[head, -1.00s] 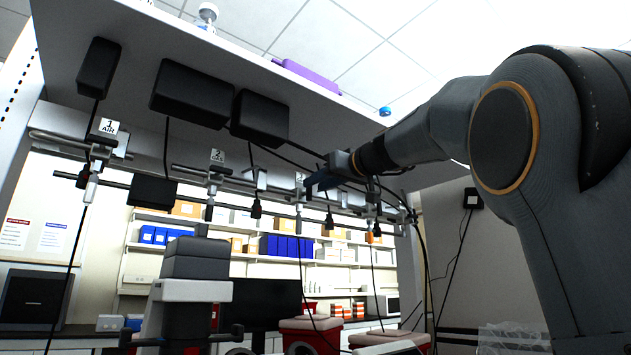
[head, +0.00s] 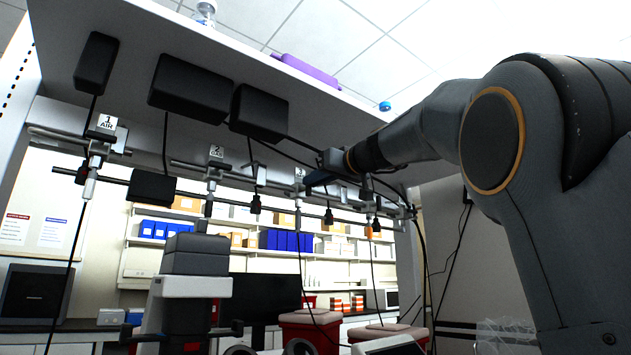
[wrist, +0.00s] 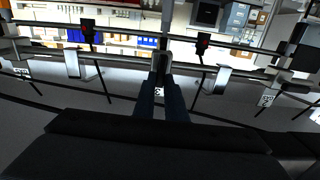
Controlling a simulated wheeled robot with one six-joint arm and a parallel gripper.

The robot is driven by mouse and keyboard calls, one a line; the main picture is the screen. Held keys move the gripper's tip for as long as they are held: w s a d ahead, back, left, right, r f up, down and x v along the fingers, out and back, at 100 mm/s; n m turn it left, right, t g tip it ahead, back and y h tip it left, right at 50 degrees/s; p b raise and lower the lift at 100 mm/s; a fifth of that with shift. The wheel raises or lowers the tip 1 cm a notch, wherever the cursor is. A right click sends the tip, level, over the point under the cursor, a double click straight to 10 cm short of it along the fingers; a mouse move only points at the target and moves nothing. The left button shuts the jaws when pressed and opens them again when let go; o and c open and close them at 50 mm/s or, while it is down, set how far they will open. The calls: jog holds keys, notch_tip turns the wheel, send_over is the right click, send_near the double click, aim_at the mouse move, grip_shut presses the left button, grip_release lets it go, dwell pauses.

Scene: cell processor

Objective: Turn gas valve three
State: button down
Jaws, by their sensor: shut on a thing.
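The white label "3" (head: 299,172) marks gas valve three on the rail under the overhead shelf. My gripper (head: 312,182) reaches in from the right beside this label, and its dark fingers largely hide the valve in the head view. In the wrist view my gripper (wrist: 160,88) is shut on the metal valve three (wrist: 160,66), which stands between the two fingertips. The small label shows between the fingers, partly hidden.
Valve one's label (head: 107,123) and valve two's label (head: 216,151) are farther left along the same rail. Black boxes (head: 190,88) hang under the shelf (head: 330,85). Several black cables hang around the rail, some close to my gripper.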

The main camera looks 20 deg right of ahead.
jog(key=shift+w+d+f+m+p, duration=0.1)
jog(key=shift+d+f+m+p, duration=0.2)
jog(key=shift+m, duration=2.65)
jog(key=shift+w+d+f+m+p, duration=0.15)
jog(key=shift+m+p, duration=0.2)
jog(key=shift+m, duration=2.55)
jog(key=shift+d+f+m+p, duration=0.2)
jog(key=shift+m+p, duration=0.15)
jog(key=shift+m, duration=2.6)
jog(key=c, duration=1.8)
grip_release()
jog(key=shift+s, duration=0.1)
jog(key=b+v, duration=0.2)
jog(key=v, duration=0.5)
jog(key=shift+s+d, duration=0.15)
jog(key=shift+s, duration=0.05)
